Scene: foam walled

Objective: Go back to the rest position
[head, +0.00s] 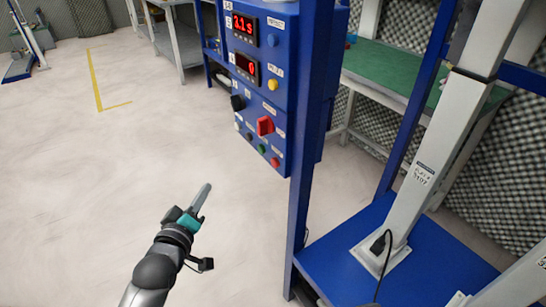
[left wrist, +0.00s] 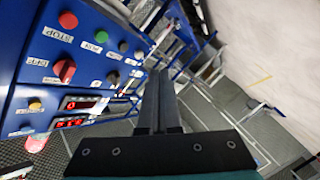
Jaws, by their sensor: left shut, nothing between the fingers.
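My left gripper (head: 200,200) is in the lower middle of the head view, out in front of the lower left side of a blue control box (head: 290,100). Its fingers are together and hold nothing. In the left wrist view the closed fingers (left wrist: 161,100) point up the picture, with the control box (left wrist: 35,65) to their left. The fingers do not appear to touch the box. My right gripper is in neither view.
The control box carries a red rotary switch (head: 265,126), push buttons and two red displays, on a blue post (head: 300,215). A blue base plate (head: 430,280) with a grey column (head: 435,150) stands right. A green-topped table (head: 390,72) is behind. Open pale floor (head: 90,170) lies left.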

